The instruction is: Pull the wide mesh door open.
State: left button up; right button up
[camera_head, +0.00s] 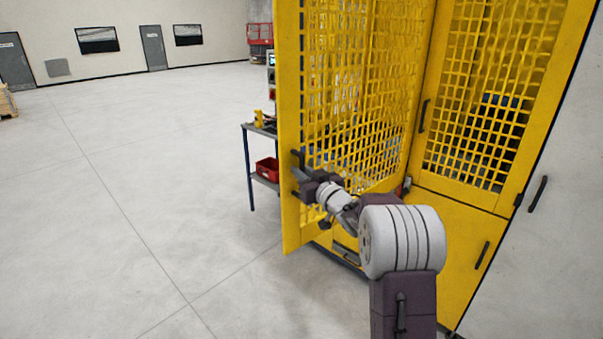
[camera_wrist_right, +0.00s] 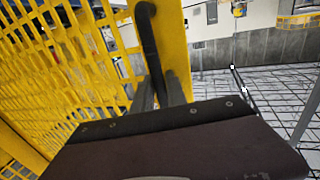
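The wide yellow mesh door (camera_head: 289,100) stands swung out from the yellow enclosure, its free edge towards the left. It has a black bar handle near that free edge. My right gripper (camera_head: 304,180) is at this handle, on the mesh door's near face. In the right wrist view the black handle (camera_wrist_right: 150,40) runs down between the two dark fingers (camera_wrist_right: 158,92), which appear closed around it. The finger tips' contact is partly hidden by the gripper body. My left gripper is in neither view.
A second yellow mesh panel (camera_head: 430,160) with a black handle stands to the right, above a solid yellow lower panel (camera_head: 450,235). A grey panel (camera_head: 540,250) is at far right. A table (camera_head: 247,150) with a red bin (camera_head: 267,169) stands behind the door. Floor at left is clear.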

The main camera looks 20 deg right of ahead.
jog(key=shift+s, duration=0.1)
jog(key=s+b, duration=0.2)
jog(key=s, duration=0.7)
jog(key=shift+d, duration=0.35)
